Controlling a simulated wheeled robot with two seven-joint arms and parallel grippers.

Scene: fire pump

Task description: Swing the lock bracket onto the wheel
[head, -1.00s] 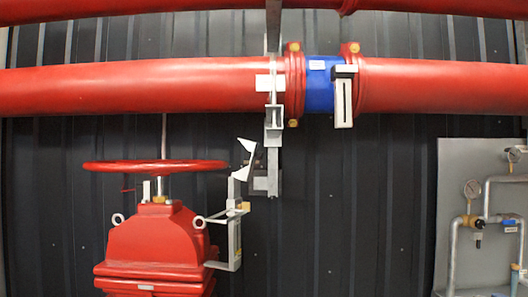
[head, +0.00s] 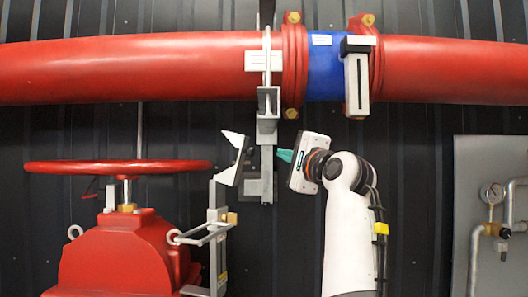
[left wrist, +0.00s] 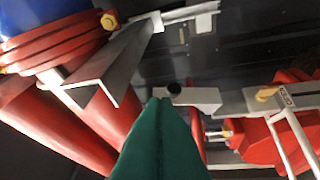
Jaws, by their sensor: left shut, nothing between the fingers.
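The red handwheel (head: 117,167) lies level on top of the red valve body (head: 122,250) at the left. The pale grey lock bracket, with its angled jaw (head: 234,158) at the top, stands upright to the right of the wheel, its jaw apart from the rim. My left gripper (head: 285,155) has its green fingertips together, pointing left toward the jaw from the right, with a small gap. In the left wrist view the shut green fingers (left wrist: 160,140) fill the lower middle, and a pale bracket part (left wrist: 190,97) shows just beyond their tips. My right gripper is not in view.
A red pipe (head: 130,68) with a blue section (head: 323,68) runs across above. A grey panel with gauge and pipes (head: 490,215) stands at the far right. Dark ribbed wall lies behind.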

